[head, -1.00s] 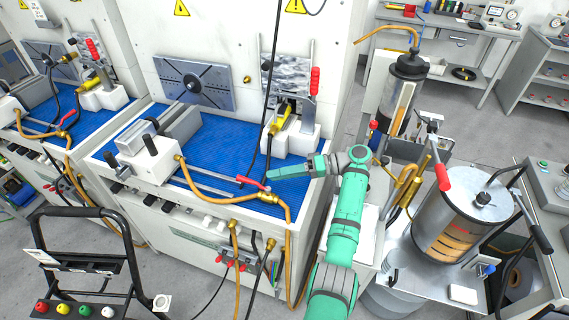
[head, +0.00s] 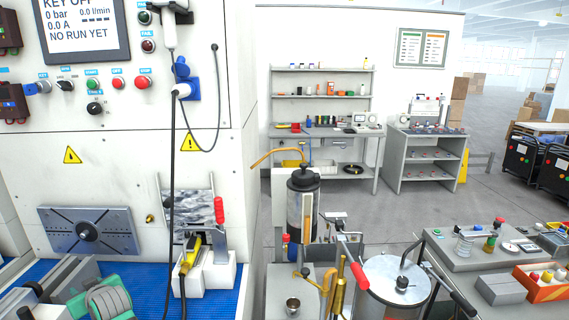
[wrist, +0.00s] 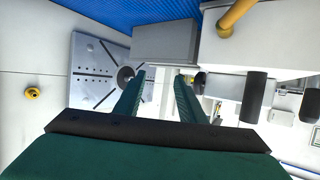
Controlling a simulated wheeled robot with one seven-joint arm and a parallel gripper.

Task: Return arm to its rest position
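My gripper (wrist: 159,82) shows in the wrist view with two green fingers spread apart, so it is open. Nothing is held between the fingers. In the wrist view the picture is turned over, with the blue mat (wrist: 105,12) at the top. A slotted metal plate (wrist: 97,75) is to the left of the fingers and a grey block (wrist: 165,42) is beyond them. The rest of the arm is out of the picture.
The test bench with a control screen (head: 85,28) fills the left. A white fixture (head: 210,275) stands on the blue mat (head: 228,300). A black-topped cylinder (head: 303,205) and a drum (head: 397,275) stand right of it. Open floor (head: 390,212) lies behind.

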